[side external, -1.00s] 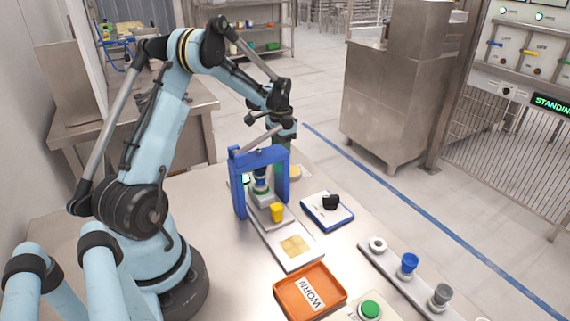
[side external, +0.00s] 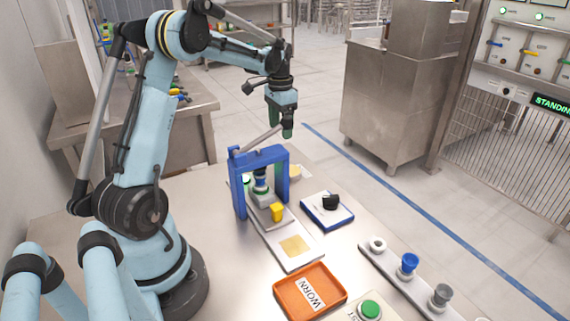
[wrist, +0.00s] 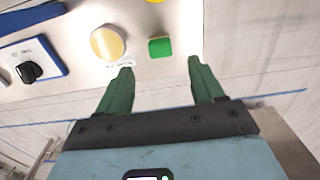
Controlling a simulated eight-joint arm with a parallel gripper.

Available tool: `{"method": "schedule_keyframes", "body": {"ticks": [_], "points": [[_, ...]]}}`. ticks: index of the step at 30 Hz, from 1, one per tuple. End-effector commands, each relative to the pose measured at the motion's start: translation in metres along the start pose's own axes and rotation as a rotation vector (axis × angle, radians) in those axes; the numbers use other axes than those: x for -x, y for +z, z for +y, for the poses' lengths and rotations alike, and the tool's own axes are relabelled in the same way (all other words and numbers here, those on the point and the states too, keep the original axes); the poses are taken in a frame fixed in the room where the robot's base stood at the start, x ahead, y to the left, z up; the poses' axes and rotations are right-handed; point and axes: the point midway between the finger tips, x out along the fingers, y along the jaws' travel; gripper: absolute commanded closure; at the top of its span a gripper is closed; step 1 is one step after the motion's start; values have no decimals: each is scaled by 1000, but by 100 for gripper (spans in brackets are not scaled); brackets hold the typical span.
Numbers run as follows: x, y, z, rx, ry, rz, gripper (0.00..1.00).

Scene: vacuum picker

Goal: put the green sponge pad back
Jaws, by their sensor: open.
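The small green sponge pad (wrist: 160,47) lies on the steel table in the wrist view, beside a round light dish with a pale yellow top (wrist: 108,42). My gripper (wrist: 160,68) has its two green fingers spread wide, with nothing between them. The pad shows just beyond the fingertips, roughly centred between them and not touching them. In the side view my gripper (side external: 287,130) hangs above the table behind the blue frame (side external: 262,158). I cannot make out the pad in the side view.
A vacuum cup (side external: 261,182) hangs inside the blue frame, above a plate (side external: 298,262) with a yellow block (side external: 277,212). A blue-edged knob box (side external: 327,209), an orange tray marked WORN (side external: 330,302) and a rail of cups (side external: 424,284) stand nearby.

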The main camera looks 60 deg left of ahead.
Motion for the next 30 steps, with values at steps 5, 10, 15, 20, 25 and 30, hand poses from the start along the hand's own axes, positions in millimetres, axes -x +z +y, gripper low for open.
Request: {"method": "schedule_keyframes", "body": {"ticks": [5, 10, 15, 20, 25, 30], "points": [[25, 0, 0, 0, 0, 0, 33], [35, 0, 0, 0, 0, 0, 33], [36, 0, 0, 0, 0, 0, 33], [36, 0, 0, 0, 0, 0, 33], [45, -3, 17, 2, -14, 30, 33], [67, -8, 65, 18, -48, 134, 33]]}}
